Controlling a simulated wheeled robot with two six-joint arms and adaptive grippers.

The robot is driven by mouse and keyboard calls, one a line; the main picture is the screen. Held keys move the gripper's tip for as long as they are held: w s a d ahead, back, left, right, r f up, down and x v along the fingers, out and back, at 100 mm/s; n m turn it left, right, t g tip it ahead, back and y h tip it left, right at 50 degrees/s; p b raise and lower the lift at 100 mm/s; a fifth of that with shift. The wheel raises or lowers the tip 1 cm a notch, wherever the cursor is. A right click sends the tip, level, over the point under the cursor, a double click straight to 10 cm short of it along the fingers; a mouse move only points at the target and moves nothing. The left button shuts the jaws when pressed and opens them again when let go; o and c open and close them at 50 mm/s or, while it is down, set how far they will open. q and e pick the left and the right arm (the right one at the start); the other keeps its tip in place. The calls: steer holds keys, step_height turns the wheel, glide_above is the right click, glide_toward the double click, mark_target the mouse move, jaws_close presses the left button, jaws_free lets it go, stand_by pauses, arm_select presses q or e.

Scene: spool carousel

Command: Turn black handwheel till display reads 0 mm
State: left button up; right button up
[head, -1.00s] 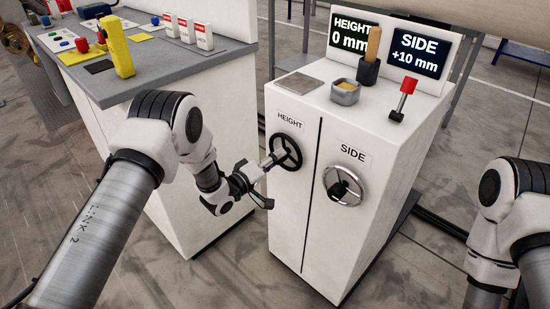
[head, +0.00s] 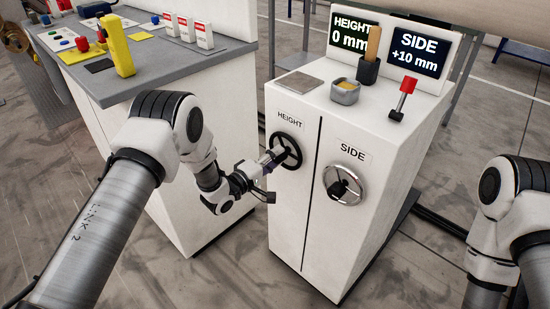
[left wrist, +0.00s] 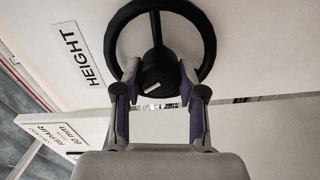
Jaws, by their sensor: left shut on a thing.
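The black handwheel (head: 285,151) is on the white cabinet's front, under the label HEIGHT. The height display (head: 350,34) reads 0 mm. My left gripper (head: 277,157) is at this wheel, its fingers reaching to the wheel's middle. In the left wrist view the two fingertips (left wrist: 159,78) lie on both sides of the black hub (left wrist: 160,72), inside the dark rim, and are shut on it. The fingers hide part of the hub. My right gripper is outside the pictures; only part of the right arm shows at the right edge.
A silver handwheel (head: 357,186) marked SIDE is to the right; its display (head: 419,52) reads +10 mm. On the cabinet top stand a grey cup (head: 345,92), a black holder with a wooden handle (head: 374,46) and a red-topped lever (head: 408,86). A grey-topped bench (head: 205,62) is at left.

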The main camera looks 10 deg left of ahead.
arm_select(q)
steer(key=o, duration=1.1)
steer(key=shift+w, duration=0.1)
steer(key=shift+o, duration=0.2)
steer(key=v, duration=1.2)
